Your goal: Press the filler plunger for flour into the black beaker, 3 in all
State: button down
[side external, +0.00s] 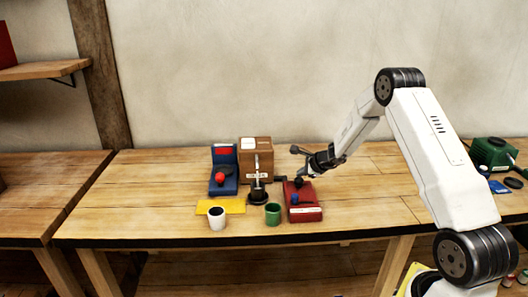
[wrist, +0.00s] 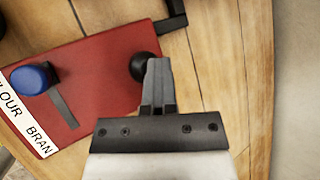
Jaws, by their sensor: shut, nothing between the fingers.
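A red panel (side external: 304,213) with a "FLOUR BRAN" label lies on the bench. Its blue knob (wrist: 34,79) sits near the FLOUR end of a dark slot. A round black knob (wrist: 143,66), possibly the plunger, stands at the panel's other side. My gripper (wrist: 158,68) is shut and empty, its tips over or against the black knob and partly covering it; I cannot tell whether they touch. In the side view my gripper (side external: 309,173) is above the panel's back. The black beaker (side external: 258,194) stands in front of the brown box (side external: 263,148), under its grey spout. Its contents are hidden.
A white cup (side external: 217,222) stands by a yellow mat (side external: 235,206), and a green cup (side external: 273,217) left of the panel. A blue stand (side external: 224,154) with a red ball (side external: 220,177) is beside the box. A green device (side external: 494,153) is far right. The bench between is clear.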

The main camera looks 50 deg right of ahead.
aim_at(301, 178)
dwell(0.3)
jog(key=shift+r, duration=1.3)
jog(key=shift+r, duration=0.15)
jog(key=shift+r, duration=2.4)
jog(key=s+a+n+g+y, duration=0.15)
jog(key=s+a+n, duration=0.25)
jog(key=a+n, duration=0.45)
jog(key=s+a+n+g, duration=0.3)
jog(key=s+a+n, duration=0.15)
jog(key=a, duration=0.75)
jog(key=s+a+n+g, duration=0.1)
jog(key=s+a+n, duration=0.4)
jog(key=s+n, duration=0.2)
jog(key=s+a+n+g+h, duration=0.1)
jog(key=s+a+n, duration=0.3)
jog(key=s+n, duration=0.3)
jog(key=shift+s+a+r+n, duration=0.2)
jog(key=shift+s+a+n, duration=0.05)
jog(key=shift+a+n, duration=0.1)
